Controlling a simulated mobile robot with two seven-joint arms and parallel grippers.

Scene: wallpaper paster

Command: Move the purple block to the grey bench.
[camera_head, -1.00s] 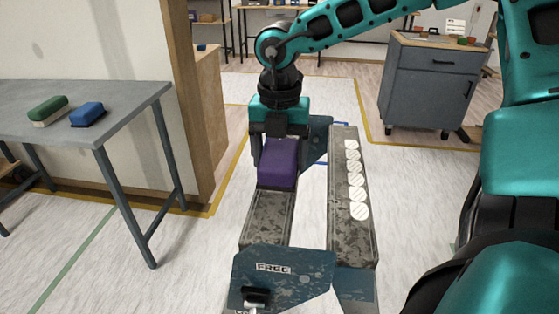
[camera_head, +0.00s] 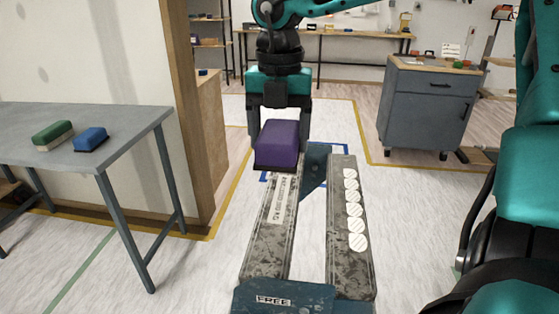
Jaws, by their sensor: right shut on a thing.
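The purple block (camera_head: 278,144) has a dark base and shows in the middle of the head view. My right gripper (camera_head: 279,122) points down with a finger on each side of the block and is shut on it. The block is above the far end of the left grey beam of the stand; whether a small gap separates them is hard to tell. The grey bench (camera_head: 135,120) stands at the left, with its flat top well to the left of the block. My left gripper is not in view.
A green block (camera_head: 52,134) and a blue block (camera_head: 90,139) lie on the grey bench. The two-beam stand (camera_head: 350,262) is in front of me. A wall with a wooden edge (camera_head: 182,90) rises behind the bench. A drawer cabinet (camera_head: 428,108) stands at the right.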

